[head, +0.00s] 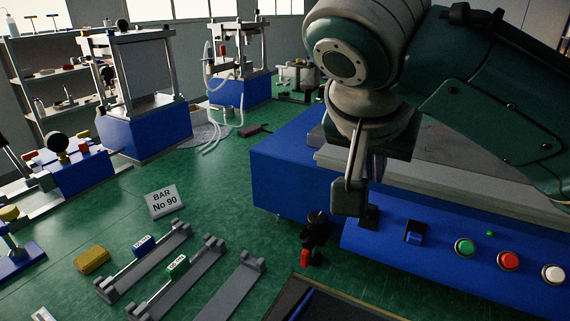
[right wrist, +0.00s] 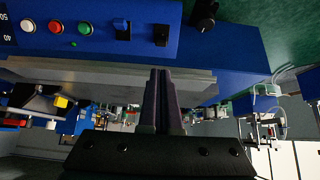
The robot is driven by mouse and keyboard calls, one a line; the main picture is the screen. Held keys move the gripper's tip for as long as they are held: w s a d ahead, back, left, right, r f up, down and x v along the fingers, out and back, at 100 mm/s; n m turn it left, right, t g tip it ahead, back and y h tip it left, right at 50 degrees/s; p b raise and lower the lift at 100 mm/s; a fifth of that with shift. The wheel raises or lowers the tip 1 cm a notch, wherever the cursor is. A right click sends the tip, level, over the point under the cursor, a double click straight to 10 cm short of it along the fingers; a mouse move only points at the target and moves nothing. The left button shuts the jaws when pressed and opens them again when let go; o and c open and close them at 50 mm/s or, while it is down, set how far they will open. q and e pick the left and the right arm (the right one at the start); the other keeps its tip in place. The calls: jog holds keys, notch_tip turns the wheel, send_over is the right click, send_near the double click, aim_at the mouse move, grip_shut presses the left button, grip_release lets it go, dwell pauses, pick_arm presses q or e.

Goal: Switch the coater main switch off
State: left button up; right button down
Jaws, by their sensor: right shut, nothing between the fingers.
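The coater is the blue machine (head: 290,178) at the right of the head view. My right gripper (head: 350,206) is shut and empty, pointing down just in front of and above the black rocker, partly covering the panel's left end. Its fingers show in the right wrist view (right wrist: 162,75), apart from the panel. My left gripper is out of view.
Green (head: 465,247), red (head: 509,261) and white (head: 553,274) buttons line the panel's right. A black knob (head: 317,218) stands at its left end. Grey bar holders (head: 190,268) and a "BAR No 90" sign (head: 164,201) stand on the green bench, which has free room behind them.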

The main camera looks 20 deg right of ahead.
aim_at(370, 212)
jog(key=b+x, duration=0.2)
jog(key=x, duration=0.8)
jog(key=shift+d, duration=0.1)
dwell(0.3)
